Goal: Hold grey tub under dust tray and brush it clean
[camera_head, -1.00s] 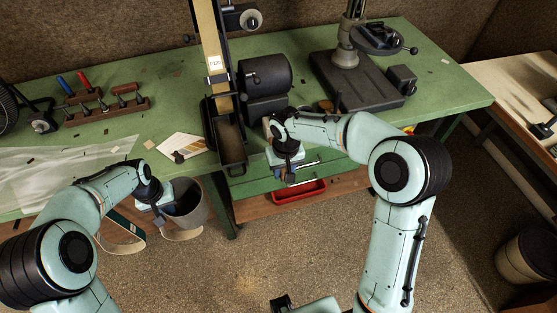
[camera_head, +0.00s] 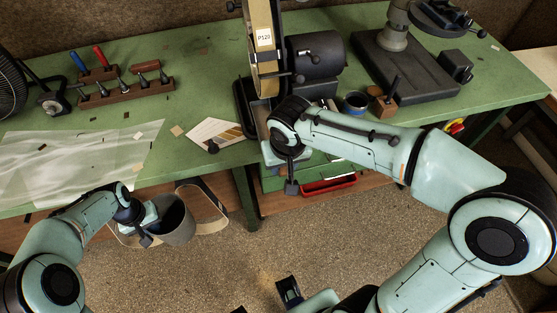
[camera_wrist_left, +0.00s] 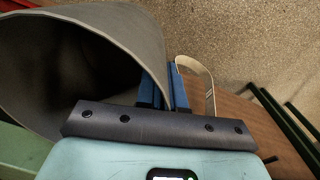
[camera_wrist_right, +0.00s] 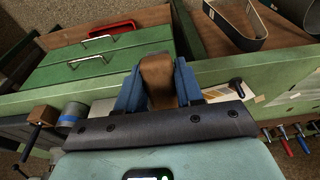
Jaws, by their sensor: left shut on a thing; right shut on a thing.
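The grey tub (camera_head: 178,222) is in front of the bench's front edge at the left, below the bench top, with its open mouth up. My left gripper (camera_head: 155,214) is shut on its wall; in the left wrist view the blue fingers pinch the rim of the tub (camera_wrist_left: 110,45). My right gripper (camera_head: 280,150) is at the bench front beside the belt sander (camera_head: 264,55). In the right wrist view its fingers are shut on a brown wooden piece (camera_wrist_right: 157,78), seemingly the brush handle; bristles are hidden. The dust tray at the sander's foot is mostly hidden by my right arm.
A red tray (camera_head: 328,186) sits by the green drawers. A blue-banded pot (camera_head: 355,102) and a wooden block (camera_head: 384,105) stand right of the sander. A tool rack (camera_head: 125,92) is at the back left. The floor is clear.

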